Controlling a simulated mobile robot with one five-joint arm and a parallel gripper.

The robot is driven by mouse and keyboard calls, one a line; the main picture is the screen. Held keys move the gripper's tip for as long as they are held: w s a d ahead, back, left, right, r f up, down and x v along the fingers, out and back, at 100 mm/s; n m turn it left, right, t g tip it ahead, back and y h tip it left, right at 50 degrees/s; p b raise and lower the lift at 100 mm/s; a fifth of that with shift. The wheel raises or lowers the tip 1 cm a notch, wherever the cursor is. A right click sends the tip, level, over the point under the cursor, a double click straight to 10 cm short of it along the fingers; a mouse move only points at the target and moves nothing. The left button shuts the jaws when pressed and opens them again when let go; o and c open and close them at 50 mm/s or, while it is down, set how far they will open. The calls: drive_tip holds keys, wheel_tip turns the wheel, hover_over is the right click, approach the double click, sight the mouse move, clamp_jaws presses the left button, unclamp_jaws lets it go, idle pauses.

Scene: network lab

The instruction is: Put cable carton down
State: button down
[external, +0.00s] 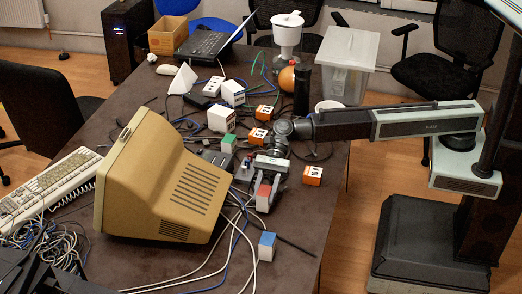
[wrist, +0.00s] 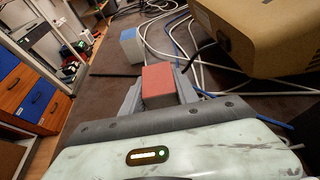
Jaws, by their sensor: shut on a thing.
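The cable carton (external: 264,195), a small box with a red top and pale sides, is between the fingers of my gripper (external: 266,184) near the right side of the table (external: 297,275). In the wrist view the red top of the carton (wrist: 159,84) fills the gap between the grey fingers of my gripper (wrist: 160,98), which are shut on it. The carton looks upright and close to the tabletop. I cannot tell whether its underside touches the table, as its lower part is hidden in the wrist view.
A blue-topped box (external: 267,247) stands nearer the camera, and an orange box (external: 312,176) stands to the right. A green-topped box (external: 228,143) is behind. A beige monitor (external: 165,180) and loose cables (external: 222,247) lie to the left.

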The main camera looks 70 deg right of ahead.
drive_tip(key=shift+f, duration=0.75)
drive_tip(key=shift+r, duration=0.25)
drive_tip(key=shift+f, duration=0.25)
drive_tip(key=c, duration=0.9)
unclamp_jaws()
drive_tip(key=shift+r, duration=0.1)
